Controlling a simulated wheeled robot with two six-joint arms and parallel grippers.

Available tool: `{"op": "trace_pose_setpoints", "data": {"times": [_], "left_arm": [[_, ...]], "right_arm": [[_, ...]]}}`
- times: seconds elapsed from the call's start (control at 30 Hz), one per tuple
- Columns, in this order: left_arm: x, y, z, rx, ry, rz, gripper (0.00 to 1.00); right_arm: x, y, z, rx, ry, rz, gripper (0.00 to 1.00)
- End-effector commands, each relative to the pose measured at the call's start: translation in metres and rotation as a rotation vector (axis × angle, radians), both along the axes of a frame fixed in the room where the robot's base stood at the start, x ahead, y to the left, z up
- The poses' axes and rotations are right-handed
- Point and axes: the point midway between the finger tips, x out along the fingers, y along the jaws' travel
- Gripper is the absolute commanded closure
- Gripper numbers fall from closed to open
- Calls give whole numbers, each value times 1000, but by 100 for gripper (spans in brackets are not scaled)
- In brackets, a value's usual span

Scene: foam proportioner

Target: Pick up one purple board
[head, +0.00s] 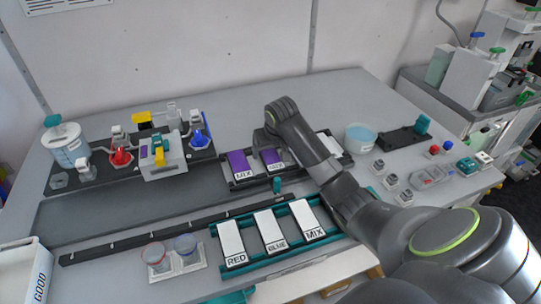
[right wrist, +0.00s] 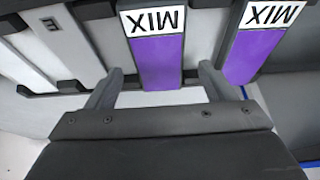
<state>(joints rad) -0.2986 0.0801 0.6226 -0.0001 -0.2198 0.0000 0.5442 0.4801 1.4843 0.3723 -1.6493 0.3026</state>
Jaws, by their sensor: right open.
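Two purple boards with white MIX labels lie side by side in a dark rack at the middle of the table. In the head view, the left purple board (head: 239,162) is clear of my arm; the right purple board (head: 271,157) lies close by my right gripper (head: 263,138). In the right wrist view, my right gripper (right wrist: 160,84) is open and empty. One purple board (right wrist: 158,62) shows between and beyond its fingertips; the other (right wrist: 252,55) is outside the right finger. Whether any finger touches a board, I cannot tell. My left gripper is out of view.
A teal rack with white boards labelled RED, BLUE (head: 269,229) and MIX stands in front. A bowl of blue liquid (head: 360,137) and several buttons are to the right. A dispenser station (head: 163,155) is to the left. My right arm crosses over the rack.

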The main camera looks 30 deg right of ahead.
Motion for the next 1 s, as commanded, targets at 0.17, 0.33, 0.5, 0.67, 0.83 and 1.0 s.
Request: {"op": "trace_pose_setpoints", "data": {"times": [0.17, 0.33, 0.5, 0.67, 0.83, 1.0], "left_arm": [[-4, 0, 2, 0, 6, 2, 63], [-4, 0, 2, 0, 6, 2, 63], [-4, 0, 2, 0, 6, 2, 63], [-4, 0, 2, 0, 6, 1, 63], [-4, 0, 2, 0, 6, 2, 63], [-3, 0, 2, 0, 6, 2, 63]], "right_arm": [[6, -2, -13, -1, -1, 0, 24], [7, -3, -15, -2, -2, -1, 24], [7, -3, -15, -2, -2, -1, 35], [7, -3, -14, -2, -2, -1, 56], [7, -3, -14, -2, -2, -1, 72], [7, -3, -13, -2, -2, -1, 73]]}}
